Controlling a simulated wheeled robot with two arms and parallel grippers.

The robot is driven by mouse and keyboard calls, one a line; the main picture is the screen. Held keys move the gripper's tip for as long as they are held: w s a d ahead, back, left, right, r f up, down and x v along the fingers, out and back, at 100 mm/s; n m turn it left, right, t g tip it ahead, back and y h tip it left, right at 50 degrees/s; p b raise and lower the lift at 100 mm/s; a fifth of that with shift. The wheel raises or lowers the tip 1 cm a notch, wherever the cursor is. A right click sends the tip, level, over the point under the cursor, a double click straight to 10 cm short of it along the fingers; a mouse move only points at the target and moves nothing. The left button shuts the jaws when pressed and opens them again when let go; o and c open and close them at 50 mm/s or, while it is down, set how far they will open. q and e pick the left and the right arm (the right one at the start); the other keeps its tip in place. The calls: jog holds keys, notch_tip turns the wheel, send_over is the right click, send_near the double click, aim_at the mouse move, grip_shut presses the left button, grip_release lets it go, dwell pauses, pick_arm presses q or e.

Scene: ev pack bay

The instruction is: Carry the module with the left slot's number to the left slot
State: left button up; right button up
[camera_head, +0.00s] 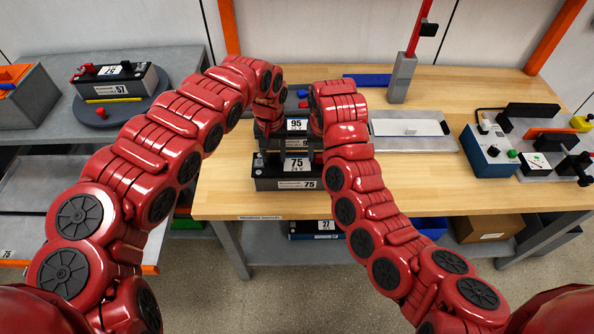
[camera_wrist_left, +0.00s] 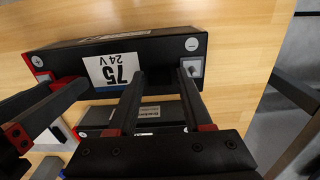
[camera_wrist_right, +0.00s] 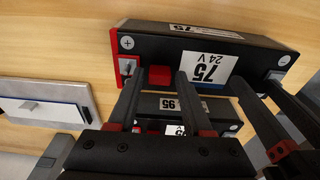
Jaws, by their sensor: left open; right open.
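The black module marked 75 (camera_head: 285,184) lies on the wooden bench, its label 75 also readable in the left wrist view (camera_wrist_left: 175,48) and right wrist view (camera_wrist_right: 255,48). My left gripper (camera_wrist_left: 160,74) is open by its minus end. My right gripper (camera_wrist_right: 156,74) is open by its plus end, with a red block between its fingertips in the right wrist view. I cannot tell whether any finger touches the module. A module marked 95 (camera_head: 297,125) stands just behind, partly hidden by both hands. A shelf edge at far left carries a tag 75 (camera_head: 7,254).
A module (camera_head: 128,90) sits on a round turntable at left. A grey tray (camera_head: 410,145) and a blue control box (camera_head: 487,152) stand on the bench at right. Another module (camera_head: 312,230) is on the lower shelf. Bench front right of the module is clear.

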pick_arm(q)
grip_shut()
pick_arm(e)
grip_shut()
jog(key=shift+r, duration=0.1)
dwell(0.9)
